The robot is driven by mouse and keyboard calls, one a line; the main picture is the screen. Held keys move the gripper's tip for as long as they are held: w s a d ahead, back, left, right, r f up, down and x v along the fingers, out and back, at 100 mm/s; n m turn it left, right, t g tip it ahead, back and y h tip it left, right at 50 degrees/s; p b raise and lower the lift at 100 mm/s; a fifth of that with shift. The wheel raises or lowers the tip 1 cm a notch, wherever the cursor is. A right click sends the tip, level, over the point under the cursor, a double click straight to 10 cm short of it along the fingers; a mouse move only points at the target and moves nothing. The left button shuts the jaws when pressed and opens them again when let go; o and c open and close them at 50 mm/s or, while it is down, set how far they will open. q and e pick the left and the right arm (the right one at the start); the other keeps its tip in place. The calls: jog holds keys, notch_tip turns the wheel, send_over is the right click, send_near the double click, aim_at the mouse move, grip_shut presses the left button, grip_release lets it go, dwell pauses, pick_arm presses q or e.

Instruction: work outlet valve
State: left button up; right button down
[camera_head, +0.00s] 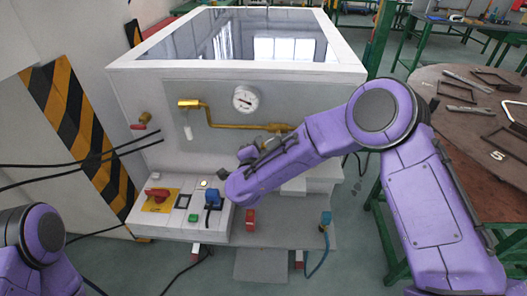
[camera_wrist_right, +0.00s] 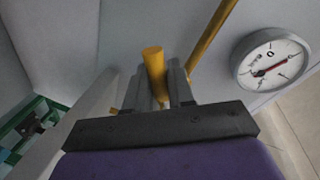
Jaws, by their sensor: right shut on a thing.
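The gas generator (camera_head: 160,95) is a light grey cabinet with a glass top. A yellow pipe (camera_head: 230,125) runs across its front panel, with yellow fittings at its right end (camera_head: 280,127), partly covered by my right arm. In the right wrist view my right gripper (camera_wrist_right: 163,75) is shut on a yellow handle (camera_wrist_right: 153,62), whose rounded end stands up between the fingers.
A round gauge (camera_head: 245,98) sits above the pipe; it also shows close beside the gripper in the right wrist view (camera_wrist_right: 272,60). A red switch (camera_head: 157,194) and blue plug (camera_head: 212,197) are on the lower box. A brown table (camera_head: 450,125) with frames stands at right.

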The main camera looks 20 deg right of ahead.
jog(key=shift+w+a+r+m+y+b, duration=0.1)
jog(key=shift+a+r+m+y+b, duration=0.15)
jog(key=shift+m, duration=0.35)
jog(key=shift+r+m+y+b, duration=0.15)
jog(key=shift+r+m+y, duration=0.15)
jog(key=shift+m, duration=0.3)
jog(key=shift+a+r+m+y+b, duration=0.2)
jog(key=shift+r+m+b, duration=0.45)
jog(key=shift+r+m, duration=0.55)
jog(key=shift+w+f+m, duration=0.1)
jog(key=shift+f+m, duration=0.05)
jog(key=shift+m, duration=0.15)
jog(key=c, duration=1.1)
grip_release()
jog(key=b+v, duration=0.2)
jog(key=v, duration=0.8)
jog(key=shift+s, duration=0.35)
jog(key=shift+d, duration=0.1)
